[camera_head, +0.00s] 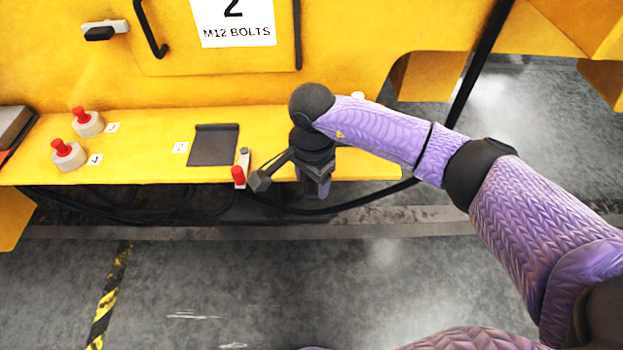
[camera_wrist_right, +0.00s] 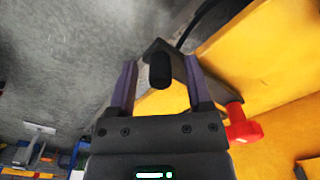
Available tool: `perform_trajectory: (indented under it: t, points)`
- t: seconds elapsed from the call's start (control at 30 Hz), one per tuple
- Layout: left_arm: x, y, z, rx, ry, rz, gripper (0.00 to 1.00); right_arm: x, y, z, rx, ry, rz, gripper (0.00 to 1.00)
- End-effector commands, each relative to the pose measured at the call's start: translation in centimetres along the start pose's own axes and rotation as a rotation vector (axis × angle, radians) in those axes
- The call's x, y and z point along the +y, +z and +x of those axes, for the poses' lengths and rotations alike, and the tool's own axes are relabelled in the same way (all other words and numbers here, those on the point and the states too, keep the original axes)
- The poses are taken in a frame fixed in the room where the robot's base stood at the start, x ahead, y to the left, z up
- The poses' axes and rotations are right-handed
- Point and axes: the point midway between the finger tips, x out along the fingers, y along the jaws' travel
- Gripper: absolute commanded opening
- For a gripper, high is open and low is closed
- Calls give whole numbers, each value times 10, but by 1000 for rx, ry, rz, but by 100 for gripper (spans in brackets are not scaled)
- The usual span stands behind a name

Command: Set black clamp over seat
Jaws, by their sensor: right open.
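A dark clamp-like part (camera_head: 262,179), a blocky end with a slim bar, sits at the front edge of the yellow ledge beside my right gripper (camera_head: 318,187). In the wrist view, the same dark part (camera_wrist_right: 160,70) shows between and beyond the two purple-sided fingers of my right gripper (camera_wrist_right: 158,85). The fingers are apart, and I cannot tell whether they touch it. A flat dark plate (camera_head: 213,145), possibly the seat, lies on the ledge to the left. My right forearm and wrist hide part of the ledge. My left gripper is out of view.
A small pale fitting with a red tip (camera_head: 239,174) stands at the ledge's edge; red also shows in the wrist view (camera_wrist_right: 243,128). Two red-topped buttons (camera_head: 68,155) are farther left on the yellow ledge (camera_head: 150,130). Dark cables (camera_head: 130,203) hang below. The floor in front is clear.

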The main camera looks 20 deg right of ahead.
Motion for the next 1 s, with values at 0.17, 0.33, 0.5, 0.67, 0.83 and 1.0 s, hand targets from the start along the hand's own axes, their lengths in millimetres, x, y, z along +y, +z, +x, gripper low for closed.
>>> perform_trajectory:
  t: [0.17,0.33,0.5,0.67,0.83,1.0]
  points:
    - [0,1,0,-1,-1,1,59,0,0,0,-1,-1,0,64]
    - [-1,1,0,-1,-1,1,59,0,0,0,-1,-1,0,32]
    - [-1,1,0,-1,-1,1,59,0,0,0,-1,-1,1,0]
    - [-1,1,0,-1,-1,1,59,0,0,0,-1,-1,1,0]
    - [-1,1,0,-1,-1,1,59,0,0,-1,-2,-1,1,0]
    - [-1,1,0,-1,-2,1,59,0,0,-1,-2,-1,1,0]
